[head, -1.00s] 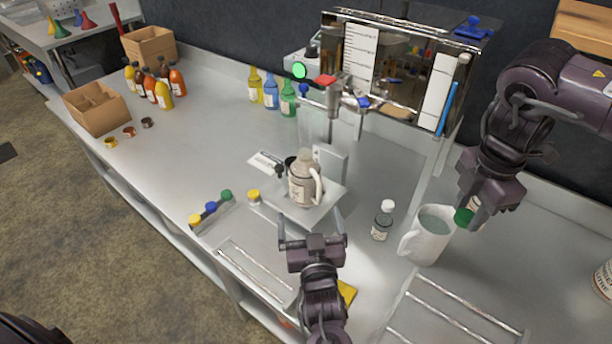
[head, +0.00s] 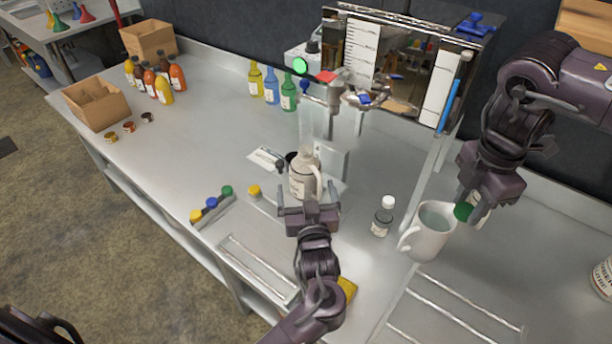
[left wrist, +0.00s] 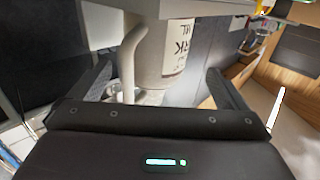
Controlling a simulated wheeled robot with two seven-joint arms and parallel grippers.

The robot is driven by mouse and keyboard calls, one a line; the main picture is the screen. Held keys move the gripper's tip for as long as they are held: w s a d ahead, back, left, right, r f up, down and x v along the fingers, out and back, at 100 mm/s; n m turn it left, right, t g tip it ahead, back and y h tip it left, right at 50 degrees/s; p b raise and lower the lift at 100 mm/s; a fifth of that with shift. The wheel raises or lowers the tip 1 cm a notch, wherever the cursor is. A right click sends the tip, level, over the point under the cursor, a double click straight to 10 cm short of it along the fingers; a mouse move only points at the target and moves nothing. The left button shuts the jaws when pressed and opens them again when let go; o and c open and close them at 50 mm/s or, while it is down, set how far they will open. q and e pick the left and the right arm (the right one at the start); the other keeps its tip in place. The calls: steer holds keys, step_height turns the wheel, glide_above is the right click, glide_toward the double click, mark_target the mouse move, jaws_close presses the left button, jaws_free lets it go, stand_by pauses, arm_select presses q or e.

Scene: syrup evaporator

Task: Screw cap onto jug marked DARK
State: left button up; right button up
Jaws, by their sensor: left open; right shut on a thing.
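The beige jug (head: 300,184) stands upright on a grey plate under the tap of the metal tank. It also shows in the left wrist view (left wrist: 172,52), where its label reads "RK" in part. My left gripper (head: 308,190) is open, its fingers on either side of the jug's lower near side; I cannot tell if they touch it. The jug's neck looks bare in the head view. My right gripper (head: 472,208) is shut on a green thing (head: 462,212) above the white mug; fingers partly hide it.
A small white-capped bottle (head: 382,218) and the white mug (head: 429,232) stand right of the jug. The tank (head: 405,70) is behind. The counter's left middle is clear.

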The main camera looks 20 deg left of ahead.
mark_target(308, 185)
arm_select(q)
steer(key=x, duration=0.4)
steer(key=shift+w+d+f, duration=0.15)
steer(key=shift+w+f, duration=0.15)
steer(key=shift+w, duration=0.2)
steer(key=c, duration=1.6)
steer(key=shift+o, duration=0.2)
steer(key=shift+r, duration=0.25)
